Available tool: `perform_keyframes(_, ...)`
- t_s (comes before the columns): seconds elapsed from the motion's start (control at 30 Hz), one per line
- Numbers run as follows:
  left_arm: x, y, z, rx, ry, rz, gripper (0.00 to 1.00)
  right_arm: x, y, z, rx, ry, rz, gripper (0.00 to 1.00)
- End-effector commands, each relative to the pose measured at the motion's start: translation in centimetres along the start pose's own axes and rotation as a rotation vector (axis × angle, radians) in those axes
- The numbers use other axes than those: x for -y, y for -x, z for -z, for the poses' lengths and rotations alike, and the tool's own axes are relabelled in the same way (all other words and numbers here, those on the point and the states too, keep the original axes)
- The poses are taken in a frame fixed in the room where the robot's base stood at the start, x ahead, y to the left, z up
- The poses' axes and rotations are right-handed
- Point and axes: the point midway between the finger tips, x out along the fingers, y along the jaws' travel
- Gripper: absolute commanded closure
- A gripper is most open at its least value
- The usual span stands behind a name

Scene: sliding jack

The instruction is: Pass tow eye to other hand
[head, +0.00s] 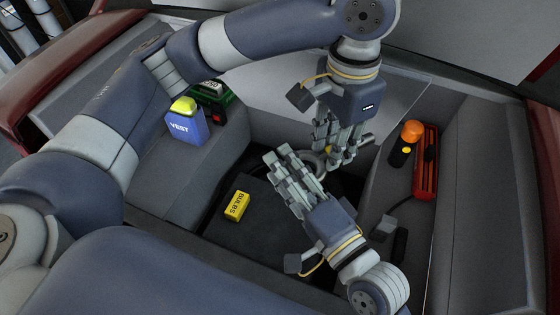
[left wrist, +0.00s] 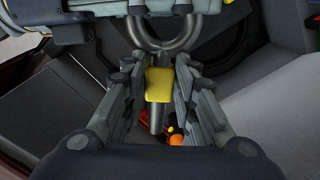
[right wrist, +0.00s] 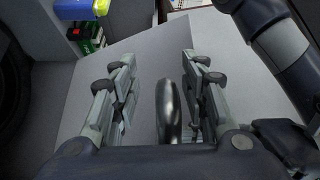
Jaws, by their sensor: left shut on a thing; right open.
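The tow eye is a grey metal ring with a shank and a yellow part. In the head view its ring (head: 320,160) shows between the two hands, partly hidden by fingers. My left gripper (head: 342,157) points down and is shut on the tow eye; the left wrist view shows the yellow part (left wrist: 159,84) between its fingers and the ring (left wrist: 165,48) beyond. My right gripper (head: 284,166) is open, reaching up from below. In the right wrist view the ring appears edge-on (right wrist: 168,112) between its spread fingers, with gaps on both sides.
The hands are over a car boot. A yellow bulbs box (head: 237,206) lies on the dark floor. A blue vest pack (head: 186,128) and a green box (head: 213,99) sit on the left ledge. An orange-capped bottle (head: 405,146) and red tool (head: 427,165) are at right.

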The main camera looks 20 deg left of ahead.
Motion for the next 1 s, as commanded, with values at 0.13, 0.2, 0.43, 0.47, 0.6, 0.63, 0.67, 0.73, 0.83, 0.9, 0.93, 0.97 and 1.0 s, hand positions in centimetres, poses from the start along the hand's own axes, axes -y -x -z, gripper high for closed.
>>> perform_keyframes(0.13,0.0,0.1,0.0,-0.001,0.0,0.0,1.0,0.1,-1.4,0.0,0.0,0.0,0.001,0.59)
perform_keyframes(0.2,0.0,0.1,0.0,-0.001,0.0,0.0,1.0,0.1,-1.6,0.0,0.0,0.0,0.001,0.59)
perform_keyframes(0.43,0.0,0.1,0.0,-0.001,0.0,0.0,1.0,0.0,-1.8,0.0,0.0,0.0,0.0,0.59)
perform_keyframes(0.47,0.0,0.1,0.0,-0.001,0.0,0.0,1.0,0.0,-1.8,0.0,0.0,0.0,0.0,0.59)
perform_keyframes(0.6,0.0,0.1,0.0,-0.001,0.0,0.0,1.0,0.0,-1.8,0.0,0.0,0.0,0.0,0.82)
perform_keyframes(0.63,0.0,0.1,0.0,-0.001,0.0,0.0,1.0,0.0,-1.8,0.0,0.0,0.0,0.0,0.88)
perform_keyframes(0.67,0.0,0.1,0.0,-0.001,0.0,0.0,1.0,0.0,-1.8,0.0,0.0,0.0,0.0,0.95)
perform_keyframes(0.73,0.0,0.1,0.0,-0.001,0.0,0.0,1.0,-0.1,-1.8,0.0,0.0,0.0,-0.002,1.0)
perform_keyframes(0.83,0.0,0.1,0.0,-0.001,0.0,0.0,1.0,-0.1,-1.8,0.0,0.0,0.0,-0.003,1.0)
perform_keyframes(0.9,0.0,0.1,0.0,-0.001,0.0,0.001,1.0,-0.2,-1.8,0.0,0.0,0.0,-0.004,1.0)
perform_keyframes(0.93,0.0,0.1,0.0,-0.001,-0.001,0.001,1.0,-0.2,-1.8,0.0,0.001,0.001,-0.005,1.0)
perform_keyframes(0.97,0.0,0.1,0.0,-0.001,-0.001,0.001,1.0,-0.2,-1.8,0.0,0.001,0.001,-0.005,1.0)
perform_keyframes(1.0,0.0,0.1,0.0,-0.001,-0.001,0.001,1.0,-0.2,-1.7,0.0,0.001,0.0,-0.006,1.0)
